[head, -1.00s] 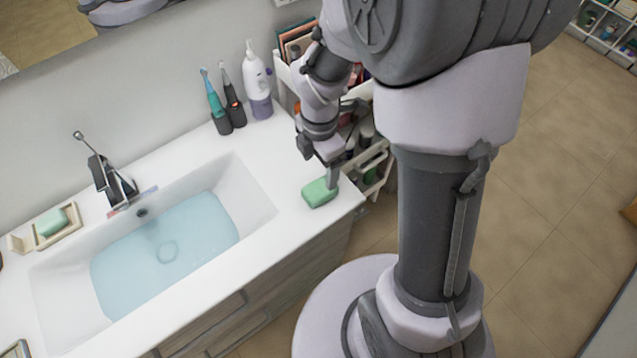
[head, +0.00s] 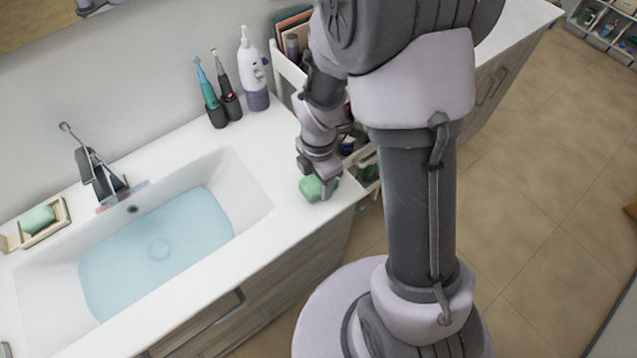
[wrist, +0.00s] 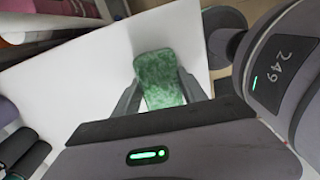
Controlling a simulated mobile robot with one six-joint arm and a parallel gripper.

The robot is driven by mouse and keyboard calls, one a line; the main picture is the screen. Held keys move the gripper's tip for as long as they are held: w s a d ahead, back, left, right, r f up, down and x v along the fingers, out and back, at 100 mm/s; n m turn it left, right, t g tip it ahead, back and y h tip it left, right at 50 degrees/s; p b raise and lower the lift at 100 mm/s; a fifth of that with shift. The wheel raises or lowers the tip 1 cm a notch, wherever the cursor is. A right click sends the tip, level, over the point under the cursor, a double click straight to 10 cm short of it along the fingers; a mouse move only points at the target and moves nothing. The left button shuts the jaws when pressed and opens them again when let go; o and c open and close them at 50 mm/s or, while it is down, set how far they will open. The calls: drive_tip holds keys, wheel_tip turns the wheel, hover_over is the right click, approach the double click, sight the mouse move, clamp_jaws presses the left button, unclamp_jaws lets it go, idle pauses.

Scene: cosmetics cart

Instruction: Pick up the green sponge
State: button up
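The green sponge (head: 309,188) lies at the right end of the white counter, near its front edge. It looks like a rounded block. My gripper (head: 321,190) is down at the sponge, and one finger hides its right side in the head view. In the wrist view, the sponge (wrist: 160,78) sits between the two fingers of my gripper (wrist: 159,80), one finger along each side. The fingertips look close to its sides or touching them. I cannot tell whether they grip it, or whether the sponge is off the counter.
A sink (head: 250,190) with water is left of the sponge. A toothbrush stand (head: 217,116) and a white and purple bottle (head: 256,95) are behind. A white cart (head: 290,70) stands beyond the counter's right end. A second green bar (head: 38,219) lies in a dish at far left.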

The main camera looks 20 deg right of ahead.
drive_tip(key=c, duration=0.4)
drive_tip(key=shift+r, duration=0.3)
wheel_tip(320, 180, up, 4)
drive_tip(key=shift+f+p, duration=0.2)
drive_tip(key=shift+p, duration=0.9)
drive_tip(key=s, duration=0.2)
drive_tip(key=s+a, duration=0.1)
drive_tip(key=s, duration=0.2)
drive_tip(key=s+a, duration=0.1)
drive_tip(key=s, duration=0.2)
drive_tip(key=shift+s, duration=0.2)
drive_tip(key=shift+s+a+r+b, duration=0.15)
drive_tip(key=shift+s+a+b, duration=0.15)
drive_tip(key=shift+s+b, duration=1.3)
drive_tip(key=shift+s+a+r+b, duration=0.2)
drive_tip(key=shift+s+b, duration=0.6)
drive_tip(key=shift+b, duration=1.5)
drive_tip(key=shift+s+a+r+b, duration=0.1)
drive_tip(key=shift+s+a+b, duration=0.25)
drive_tip(key=shift+s+b, duration=1.25)
